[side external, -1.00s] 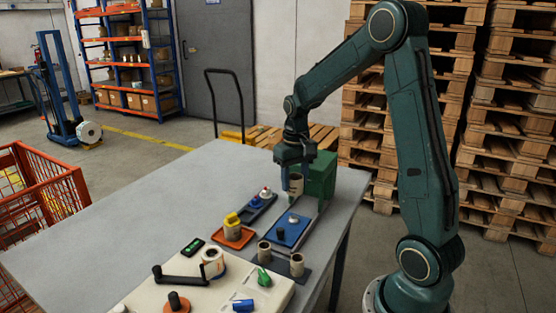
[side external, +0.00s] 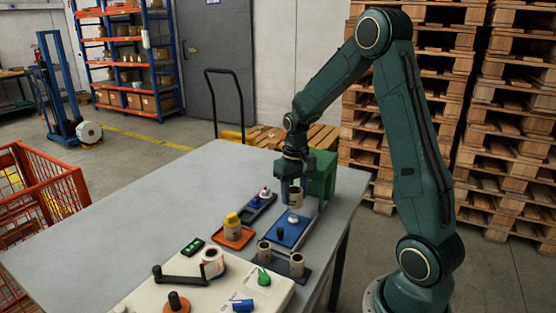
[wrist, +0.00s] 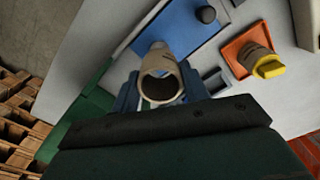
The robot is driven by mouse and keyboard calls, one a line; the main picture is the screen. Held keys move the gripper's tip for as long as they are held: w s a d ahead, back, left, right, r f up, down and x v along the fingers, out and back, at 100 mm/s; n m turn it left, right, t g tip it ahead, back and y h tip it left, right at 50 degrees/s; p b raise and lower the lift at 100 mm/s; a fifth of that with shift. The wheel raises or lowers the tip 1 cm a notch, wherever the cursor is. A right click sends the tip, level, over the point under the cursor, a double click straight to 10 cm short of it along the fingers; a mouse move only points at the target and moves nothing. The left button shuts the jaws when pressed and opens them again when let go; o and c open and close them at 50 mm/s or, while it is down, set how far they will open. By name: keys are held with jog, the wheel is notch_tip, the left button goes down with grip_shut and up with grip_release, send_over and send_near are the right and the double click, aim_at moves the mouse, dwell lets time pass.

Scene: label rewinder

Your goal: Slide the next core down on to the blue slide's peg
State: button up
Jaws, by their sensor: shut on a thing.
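My gripper (wrist: 160,95) is shut on a beige hollow core (wrist: 160,75). In the side view the core (side external: 296,198) hangs roughly upright at the jaws, above the far part of the blue slide (side external: 289,233). A pale round piece (side external: 293,218) stands on the slide just below the core. A dark knob (side external: 281,232) stands nearer the slide's left edge. In the wrist view the blue slide (wrist: 185,30) lies beyond the core, with the dark knob (wrist: 206,14). White and blue show through the core's bore. Whether the core touches the peg cannot be told.
A green block (side external: 321,175) stands close behind my gripper. Two beige cores (side external: 297,264) stand on a dark plate in front. An orange tray (side external: 233,238) holds a yellow-topped core. A cream machine with a crank (side external: 180,275) is at the front. The grey table's left side is clear.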

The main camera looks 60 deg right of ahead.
aim_at(294, 217)
jog(key=shift+f, duration=2.85)
jog(key=o, duration=0.8)
jog(key=shift+a, duration=0.1)
